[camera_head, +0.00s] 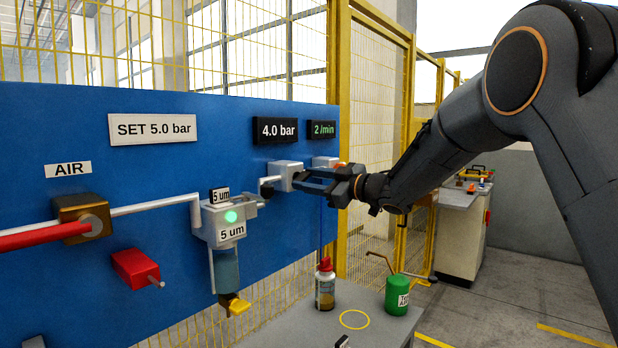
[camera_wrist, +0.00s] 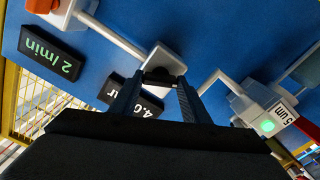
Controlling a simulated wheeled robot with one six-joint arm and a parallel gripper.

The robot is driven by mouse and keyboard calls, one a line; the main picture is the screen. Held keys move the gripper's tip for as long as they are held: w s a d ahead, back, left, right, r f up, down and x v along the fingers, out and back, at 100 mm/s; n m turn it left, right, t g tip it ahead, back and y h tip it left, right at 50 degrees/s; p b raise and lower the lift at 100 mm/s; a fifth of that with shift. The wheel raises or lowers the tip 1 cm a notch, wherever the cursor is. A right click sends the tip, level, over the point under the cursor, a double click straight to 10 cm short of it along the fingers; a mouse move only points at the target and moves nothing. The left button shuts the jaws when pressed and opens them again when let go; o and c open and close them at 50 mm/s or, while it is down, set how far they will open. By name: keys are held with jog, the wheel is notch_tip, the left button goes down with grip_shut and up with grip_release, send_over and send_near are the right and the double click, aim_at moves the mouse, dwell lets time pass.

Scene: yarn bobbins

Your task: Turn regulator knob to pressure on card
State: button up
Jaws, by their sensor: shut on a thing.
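A white card reading "SET 5.0 bar" (camera_head: 153,129) is on the blue panel. A black display (camera_head: 276,130) reads "4.0 bar"; in the wrist view (camera_wrist: 146,112) it is partly hidden by my fingers. Below it is the white regulator body (camera_head: 287,170), also in the wrist view (camera_wrist: 166,60). My gripper (camera_head: 305,181) reaches it from the right, its fingers shut on the dark regulator knob (camera_wrist: 160,76). The knob shows between the fingertips in the wrist view (camera_wrist: 161,82). Most of the knob is hidden in the head view.
A filter unit (camera_head: 226,225) marked "5 um" with a green light is left of the regulator. A "2 /min" display (camera_head: 322,129) is to its right. A red-capped bottle (camera_head: 325,285) and a green can (camera_head: 397,296) stand on the grey table (camera_head: 290,330) below.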

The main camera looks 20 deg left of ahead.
dwell(0.3)
jog(key=o, duration=1)
jog(key=shift+o, duration=0.2)
jog(key=shift+d, duration=0.1)
jog(key=b+v, duration=0.2)
jog(key=v, duration=0.5)
jog(key=shift+s+d, duration=0.15)
jog(key=shift+d, duration=0.15)
